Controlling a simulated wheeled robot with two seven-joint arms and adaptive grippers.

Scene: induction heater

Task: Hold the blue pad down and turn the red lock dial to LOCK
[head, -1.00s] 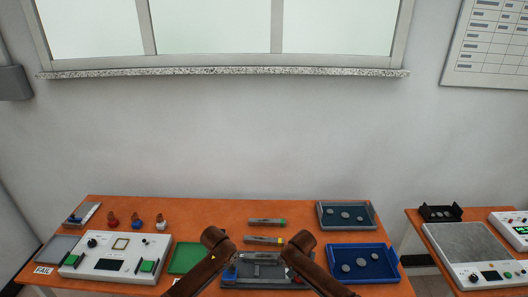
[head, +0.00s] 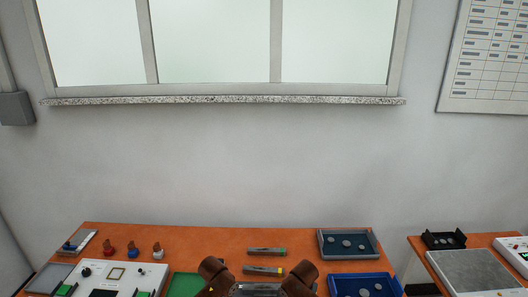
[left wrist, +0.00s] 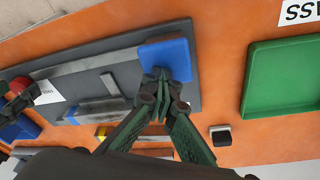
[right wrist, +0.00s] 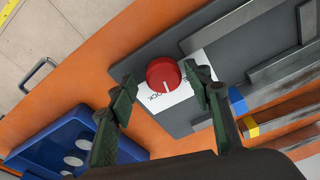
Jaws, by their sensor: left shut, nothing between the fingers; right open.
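The blue pad (left wrist: 172,56) sits at one corner of the grey fixture plate (left wrist: 212,62) in the left wrist view. My left gripper (left wrist: 161,76) is shut and empty, its fingertips over the pad and seemingly touching it. The red lock dial (right wrist: 163,74) stands on a white label at the plate's corner in the right wrist view. My right gripper (right wrist: 160,88) is open, with a finger on either side of the dial. Part of the label's lettering is hidden. In the head view, the pad and dial are out of sight below my arms.
Metal rails (right wrist: 250,75) run along the plate. A blue tray with discs (right wrist: 45,135) lies beside the dial's end, and a green tray (left wrist: 285,75) lies beyond the pad's end. Cylinders with coloured bands (head: 264,270) lie behind the fixture. A small black-and-white block (left wrist: 220,135) sits near the left gripper.

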